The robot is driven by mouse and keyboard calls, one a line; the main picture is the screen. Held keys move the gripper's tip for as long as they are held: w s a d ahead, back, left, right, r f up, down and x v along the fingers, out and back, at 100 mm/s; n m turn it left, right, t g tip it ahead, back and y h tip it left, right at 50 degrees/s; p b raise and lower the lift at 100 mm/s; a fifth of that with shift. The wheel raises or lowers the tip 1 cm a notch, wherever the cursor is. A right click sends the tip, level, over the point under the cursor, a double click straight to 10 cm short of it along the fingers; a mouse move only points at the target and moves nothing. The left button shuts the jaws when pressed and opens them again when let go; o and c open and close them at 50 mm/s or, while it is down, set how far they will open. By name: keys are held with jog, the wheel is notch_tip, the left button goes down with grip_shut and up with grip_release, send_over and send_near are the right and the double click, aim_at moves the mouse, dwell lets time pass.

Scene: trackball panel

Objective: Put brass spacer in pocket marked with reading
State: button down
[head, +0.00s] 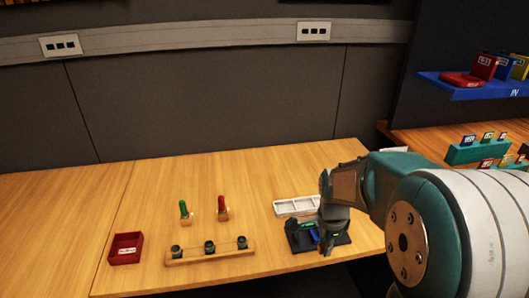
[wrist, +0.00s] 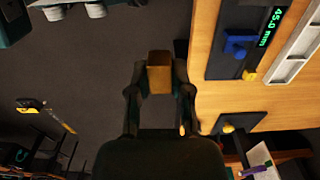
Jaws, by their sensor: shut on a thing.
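My gripper (wrist: 159,82) is shut on a brown-gold block, which looks like the brass spacer (wrist: 159,72), in the wrist view. Dark floor shows behind the block, and the table edge lies to its right. A dark gauge (wrist: 225,62) with a blue part and a yellow piece sits on the table to the right. Its green readout shows 45.0 mm. Part of the white pocket tray (wrist: 294,52) shows beyond it. In the head view the tray (head: 283,213) lies behind the dark gauge, partly hidden by my arm. Any pocket markings are too small to read.
A wooden rack (head: 190,258) with several dark cups, a red bin (head: 125,248), and green (head: 183,209) and red (head: 222,206) handled items stand on the table (head: 60,220). A blue shelf (head: 470,91) with boxes is at right. The table's left part is clear.

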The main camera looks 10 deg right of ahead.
jog(key=shift+w+f+n, duration=0.1)
jog(key=shift+w+n, duration=0.2)
jog(key=w+a+f+n, duration=0.2)
jog(key=w+n, duration=0.3)
jog(key=w+a+f+n, duration=0.2)
jog(key=w+f+n, duration=0.1)
jog(key=w+n, duration=0.2)
jog(key=w+a+f+n, duration=0.2)
jog(key=w+f+n, duration=0.1)
jog(key=w+n, duration=0.2)
jog(key=shift+a+n, duration=0.4)
jog(key=shift+n, duration=0.4)
jog(key=shift+w+a+f, duration=0.1)
jog(key=shift+a+f, duration=0.05)
jog(key=shift+f, duration=0.05)
jog(key=shift+r, duration=0.1)
